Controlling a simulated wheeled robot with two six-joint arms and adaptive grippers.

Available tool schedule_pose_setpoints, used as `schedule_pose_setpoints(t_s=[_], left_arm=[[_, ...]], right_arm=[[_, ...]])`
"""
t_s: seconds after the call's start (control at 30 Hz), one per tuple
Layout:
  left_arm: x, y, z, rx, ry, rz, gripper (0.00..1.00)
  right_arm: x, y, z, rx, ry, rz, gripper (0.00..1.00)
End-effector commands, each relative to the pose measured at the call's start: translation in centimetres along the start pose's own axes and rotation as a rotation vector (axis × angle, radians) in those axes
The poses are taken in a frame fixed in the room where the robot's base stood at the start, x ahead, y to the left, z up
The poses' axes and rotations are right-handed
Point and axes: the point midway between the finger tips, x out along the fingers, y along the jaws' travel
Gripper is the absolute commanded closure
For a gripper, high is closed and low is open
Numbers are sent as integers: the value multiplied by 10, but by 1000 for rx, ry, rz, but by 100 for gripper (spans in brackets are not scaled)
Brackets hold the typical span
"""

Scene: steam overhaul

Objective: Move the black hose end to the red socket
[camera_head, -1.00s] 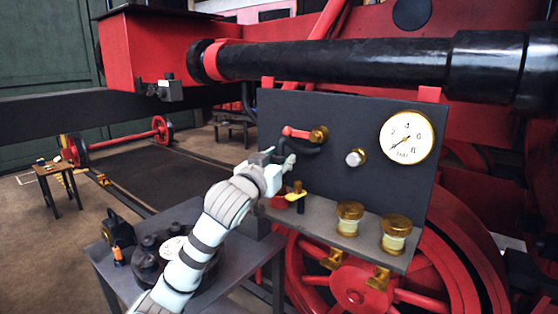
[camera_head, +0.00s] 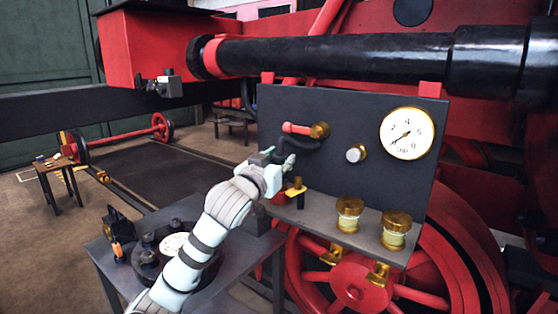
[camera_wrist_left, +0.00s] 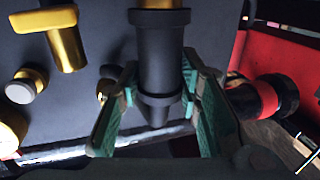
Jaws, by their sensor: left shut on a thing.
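My left gripper (camera_head: 284,167) is in front of the dark upright panel (camera_head: 345,115). In the left wrist view its green-grey fingers (camera_wrist_left: 162,105) are shut on a black cylindrical hose end (camera_wrist_left: 158,62). In the head view the black hose (camera_head: 302,153) curves beside the gripper, and the held part is mostly hidden. A red stub (camera_head: 297,128) with a brass fitting (camera_head: 319,130) sits on the panel just above. Another red part (camera_head: 279,196) shows partly below the gripper; I cannot tell which is the socket. My right gripper is not in view.
A pressure gauge (camera_head: 407,133) and a silver knob (camera_head: 356,153) are on the panel to the right. A yellow-handled valve (camera_head: 297,190) is just below my gripper. Two brass-capped jars (camera_head: 349,214) (camera_head: 396,230) stand on the shelf. A dark table (camera_head: 235,262) is at front left.

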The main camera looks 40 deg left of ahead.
Motion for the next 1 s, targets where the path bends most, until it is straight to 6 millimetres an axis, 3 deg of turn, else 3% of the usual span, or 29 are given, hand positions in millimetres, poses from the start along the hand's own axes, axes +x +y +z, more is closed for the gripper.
schedule_pose_setpoints(t_s=[0.3,0.33,0.47,0.8,1.0], left_arm=[[0,0,13,1,2,0,100],[0,0,13,0,2,0,65],[0,0,12,0,2,0,45],[-4,0,12,1,-1,-1,45],[-42,-1,12,10,1,-1,45]], right_arm=[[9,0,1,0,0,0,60],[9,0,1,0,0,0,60],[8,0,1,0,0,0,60],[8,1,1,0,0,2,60],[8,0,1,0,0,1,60]])
